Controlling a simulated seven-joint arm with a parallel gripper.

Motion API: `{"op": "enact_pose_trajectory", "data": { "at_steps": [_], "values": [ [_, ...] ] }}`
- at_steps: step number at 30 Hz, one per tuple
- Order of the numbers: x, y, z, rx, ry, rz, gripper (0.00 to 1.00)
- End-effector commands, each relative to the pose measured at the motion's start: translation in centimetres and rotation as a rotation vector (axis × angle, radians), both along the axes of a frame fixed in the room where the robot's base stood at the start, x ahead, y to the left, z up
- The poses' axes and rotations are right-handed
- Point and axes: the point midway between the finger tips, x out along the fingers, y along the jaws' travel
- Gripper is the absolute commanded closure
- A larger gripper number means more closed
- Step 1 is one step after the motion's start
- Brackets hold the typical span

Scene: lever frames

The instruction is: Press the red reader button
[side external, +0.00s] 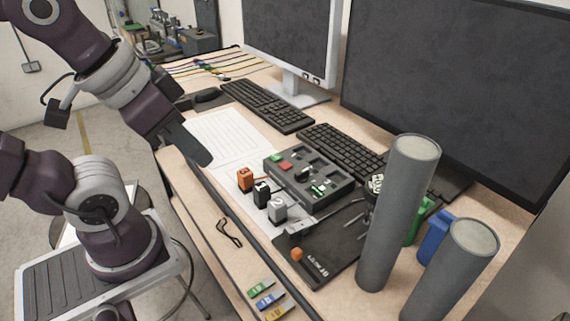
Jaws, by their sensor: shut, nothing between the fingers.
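The reader is a dark grey box (330,190) lying flat on the desk in the side external view, with several recesses in its top. The red button (285,166) is on its left part, beside a small green piece (276,157). My gripper (205,160) is shut and empty. It is above the desk's near edge, left of the reader and apart from it. Nothing covers the red button. I cannot tell the exact height of the fingertips above the desk.
Small orange, black and grey blocks (262,192) stand before the reader. Two grey cylinders (400,210) stand at the right. Keyboards (268,105) and monitors (455,85) are behind. White papers (225,140) lie flat between my gripper and the keyboard. A dark mat (325,255) lies in front.

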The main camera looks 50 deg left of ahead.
Motion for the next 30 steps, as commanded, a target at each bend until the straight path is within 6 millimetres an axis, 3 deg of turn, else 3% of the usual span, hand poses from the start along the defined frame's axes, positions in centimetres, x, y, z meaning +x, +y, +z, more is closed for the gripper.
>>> {"op": "enact_pose_trajectory", "data": {
  "at_steps": [5, 8, 15, 19, 21, 24, 30],
  "values": [
    [0.6, 0.6, 0.1, 0.027, -0.011, 0.010, 1.00],
    [2.7, 2.7, 0.4, 0.119, -0.053, 0.030, 1.00],
    [11.6, 9.9, 2.9, 0.476, -0.233, -0.027, 1.00],
    [17.7, 12.2, 3.6, 0.636, -0.335, -0.217, 1.00],
    [20.8, 12.3, 2.7, 0.673, -0.379, -0.388, 1.00],
    [23.2, 11.4, -0.1, 0.635, -0.412, -0.641, 1.00],
    [22.3, 9.5, -4.9, 0.461, -0.404, -0.974, 1.00]
  ]
}}
